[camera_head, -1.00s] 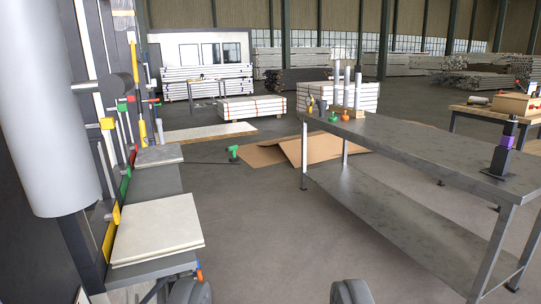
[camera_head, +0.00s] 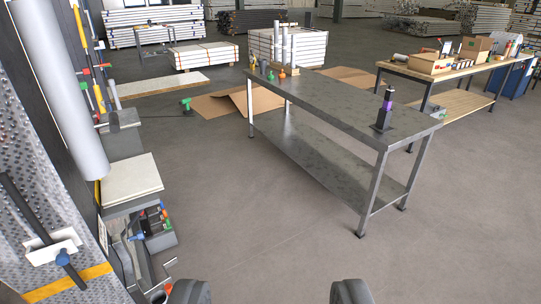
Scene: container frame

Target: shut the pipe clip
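A thick light-grey pipe (camera_head: 60,90) stands tilted in the picture at the left, along the frame's wall. A dark round piece on a short rod (camera_head: 114,122) shows just right of the pipe. I cannot tell whether it is part of a clip, and no pipe clip is clearly recognisable. My gripper (camera_head: 270,293) shows at the bottom edge as two dark rounded fingertips, wide apart with only floor between them. It is open, empty and well right of the pipe.
A perforated panel (camera_head: 38,175) with a white bracket and dark rod (camera_head: 52,248) is at lower left. A pale slab (camera_head: 132,178) lies beside the pipe, above a rack of tools (camera_head: 150,228). A grey metal table (camera_head: 340,105) stands right of centre. Floor between is free.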

